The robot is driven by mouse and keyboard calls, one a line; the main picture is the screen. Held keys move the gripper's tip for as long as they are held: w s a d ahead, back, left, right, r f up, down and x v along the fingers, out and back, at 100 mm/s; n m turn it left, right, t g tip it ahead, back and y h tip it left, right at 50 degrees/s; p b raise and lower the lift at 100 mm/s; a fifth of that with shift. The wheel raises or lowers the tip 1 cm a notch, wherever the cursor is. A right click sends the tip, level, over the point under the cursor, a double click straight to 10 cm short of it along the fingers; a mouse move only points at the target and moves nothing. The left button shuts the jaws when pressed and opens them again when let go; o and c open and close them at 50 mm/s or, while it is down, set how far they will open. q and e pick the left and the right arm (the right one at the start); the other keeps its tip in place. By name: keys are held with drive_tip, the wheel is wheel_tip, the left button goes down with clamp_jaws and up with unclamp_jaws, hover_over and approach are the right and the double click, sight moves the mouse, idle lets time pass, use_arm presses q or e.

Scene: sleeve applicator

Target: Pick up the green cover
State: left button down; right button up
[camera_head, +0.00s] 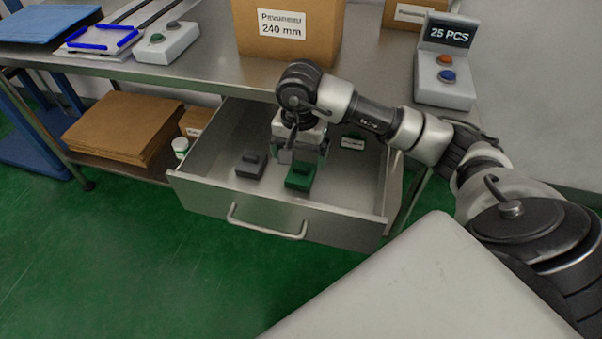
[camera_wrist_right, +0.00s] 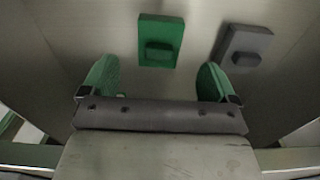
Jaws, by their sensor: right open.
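The green cover (camera_head: 300,177) is a small flat block with a raised knob, lying on the floor of the open drawer (camera_head: 225,199). In the right wrist view the green cover (camera_wrist_right: 160,42) lies ahead of the fingertips, between their lines. My right gripper (camera_head: 304,158) reaches down into the drawer close to the cover; its green-padded fingers (camera_wrist_right: 159,78) are spread apart with nothing between them. A dark grey cover (camera_head: 250,164) of like shape lies to the left in the head view; it also shows in the right wrist view (camera_wrist_right: 243,47). My left gripper is not in view.
The drawer's side walls and front with a handle (camera_head: 266,224) surround the gripper. The metal table (camera_head: 215,68) above carries a cardboard box (camera_head: 290,45) and button boxes (camera_head: 446,75). Cardboard sheets (camera_head: 122,128) lie on the lower shelf at left.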

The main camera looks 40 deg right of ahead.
sight(300, 169)
wheel_tip(300, 169, down, 4)
drive_tip(key=shift+s+f+b, duration=0.15)
drive_tip(key=shift+b, duration=0.25)
drive_tip(key=shift+f, duration=0.55)
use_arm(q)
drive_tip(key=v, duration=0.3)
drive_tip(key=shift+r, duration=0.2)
use_arm(e)
drive_tip(key=c, duration=1)
drive_tip(key=shift+r, duration=0.1)
